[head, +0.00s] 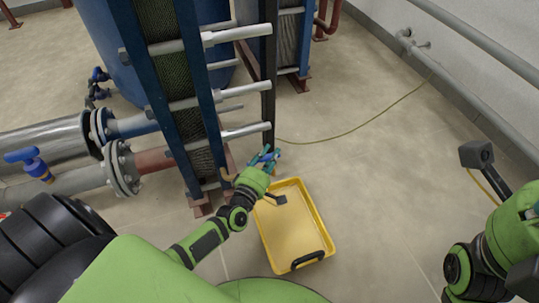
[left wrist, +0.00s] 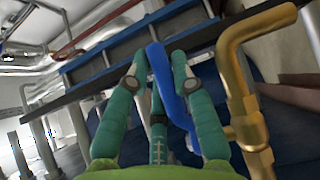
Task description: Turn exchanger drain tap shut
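The drain tap has a brass pipe that shows at the right of the left wrist view (left wrist: 246,95) and a blue lever (left wrist: 160,68). In the head view, the brass outlet (head: 228,174) shows at the foot of the plate exchanger (head: 172,75). My left gripper (head: 268,155) is at the tap, low beside the exchanger's front post. In the left wrist view, its green fingers (left wrist: 159,62) stand apart on either side of the blue lever, with a gap on the left. Whether the right finger touches the lever is unclear.
A yellow tray (head: 262,234) lies on the floor below my left gripper. Flanged pipes (head: 122,167) run in from the left, with a blue-handled valve (head: 28,162). A thin yellow hose (head: 352,129) crosses the floor. The floor right of the tray is clear.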

